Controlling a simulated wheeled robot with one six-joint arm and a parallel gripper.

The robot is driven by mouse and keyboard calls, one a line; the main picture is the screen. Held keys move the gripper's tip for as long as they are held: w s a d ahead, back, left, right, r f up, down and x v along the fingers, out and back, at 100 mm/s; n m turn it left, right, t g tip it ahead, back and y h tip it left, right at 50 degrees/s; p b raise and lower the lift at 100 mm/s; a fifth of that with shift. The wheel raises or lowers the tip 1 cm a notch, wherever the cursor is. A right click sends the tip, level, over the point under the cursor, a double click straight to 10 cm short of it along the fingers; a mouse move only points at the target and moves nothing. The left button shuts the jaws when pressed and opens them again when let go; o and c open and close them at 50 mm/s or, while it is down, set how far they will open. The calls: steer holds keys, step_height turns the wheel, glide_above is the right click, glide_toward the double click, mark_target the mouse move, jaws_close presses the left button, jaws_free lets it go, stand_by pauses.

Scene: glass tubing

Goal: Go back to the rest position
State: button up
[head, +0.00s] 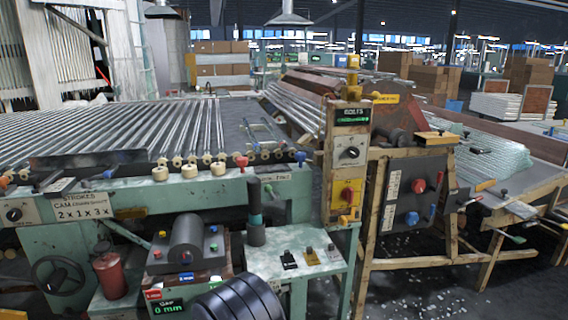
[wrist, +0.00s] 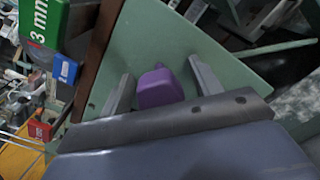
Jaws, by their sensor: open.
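My gripper (wrist: 160,69) shows in the wrist view with its two grey fingers apart. A purple piece (wrist: 160,89) shows between the fingers, over or on a pale green surface (wrist: 165,45). A gap shows on either side of the purple piece; whether it is below the fingers or level with them I cannot tell. I cannot make out my gripper or the purple piece in the head view.
In the wrist view, a green block (wrist: 45,22) marked 3 mm, a blue block (wrist: 64,71) and a red block (wrist: 39,130) lie left. In the head view, a green bench (head: 300,252) stands before a tube-loaded machine (head: 90,200); a wooden-framed rack (head: 376,215) stands right.

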steer(key=shift+s, duration=0.1)
steer(key=p+v, duration=0.1)
steer(key=v, duration=0.9)
steer(key=b+x, duration=0.1)
steer(key=x, duration=0.9)
steer(key=shift+f, duration=0.1)
steer(key=shift+w, duration=0.2)
steer(key=m+b, duration=0.2)
steer(key=m, duration=0.4)
steer(key=shift+s+b, duration=0.1)
steer(key=shift+b, duration=0.25)
steer(key=m+b, duration=0.2)
steer(key=m, duration=0.3)
steer(key=shift+m+b, duration=0.3)
steer(key=shift+m, duration=0.1)
steer(key=m+b, duration=0.3)
steer(key=m, duration=0.3)
steer(key=shift+m+b, duration=0.3)
steer(key=shift+m, duration=0.1)
steer(key=m+b, duration=0.2)
steer(key=m, duration=0.2)
steer(key=shift+m+b, duration=0.55)
steer(key=shift+m, duration=0.15)
